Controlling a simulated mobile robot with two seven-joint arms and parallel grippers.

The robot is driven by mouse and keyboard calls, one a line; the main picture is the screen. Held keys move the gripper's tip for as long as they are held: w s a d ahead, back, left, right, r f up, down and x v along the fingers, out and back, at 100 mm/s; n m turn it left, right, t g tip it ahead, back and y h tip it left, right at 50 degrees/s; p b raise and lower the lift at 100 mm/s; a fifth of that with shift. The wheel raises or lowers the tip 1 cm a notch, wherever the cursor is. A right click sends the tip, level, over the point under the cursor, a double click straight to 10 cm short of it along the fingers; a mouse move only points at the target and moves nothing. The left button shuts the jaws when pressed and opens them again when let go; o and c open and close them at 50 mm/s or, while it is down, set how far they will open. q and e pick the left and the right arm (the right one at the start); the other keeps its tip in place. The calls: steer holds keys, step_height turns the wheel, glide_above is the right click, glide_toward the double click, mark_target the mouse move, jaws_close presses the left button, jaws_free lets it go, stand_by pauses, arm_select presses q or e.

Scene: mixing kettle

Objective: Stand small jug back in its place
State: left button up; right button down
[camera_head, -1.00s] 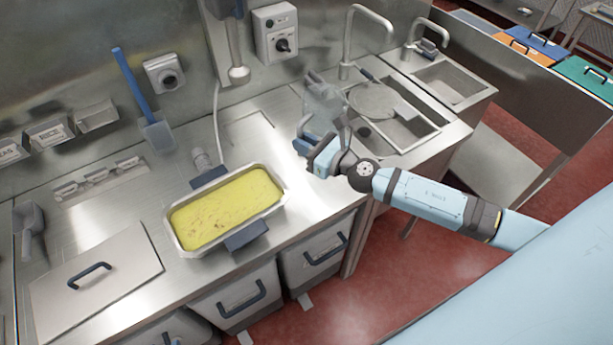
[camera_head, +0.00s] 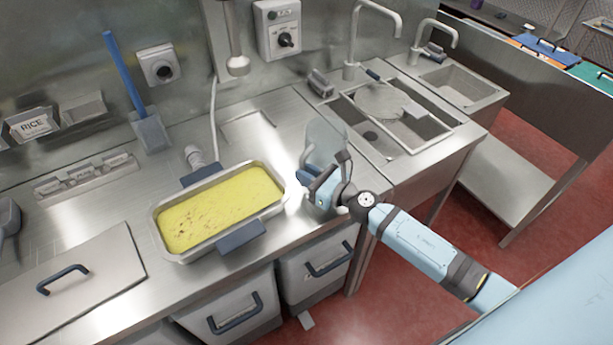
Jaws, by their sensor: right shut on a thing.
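The small jug (camera_head: 325,142) is a clear, greyish see-through vessel. It is in the head view right of the pan, near the counter's right part. My right gripper (camera_head: 322,187) is shut on it from the front, and its fingers and wrist hide the jug's lower part. The jug looks roughly upright; I cannot tell whether its base touches the counter. A thin rectangular outline (camera_head: 248,127) is on the steel counter behind the pan, left of the jug. My left gripper is not in view.
A pan of yellow food (camera_head: 222,208) stands left of the jug, close to my gripper. A sink (camera_head: 400,128) lies behind right. A small grey block (camera_head: 320,83) is near the wall. Counter between outline and jug is clear.

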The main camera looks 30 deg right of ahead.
steer(key=shift+f, duration=0.1)
steer(key=c, duration=1.5)
jaws_free()
steer(key=o, duration=0.4)
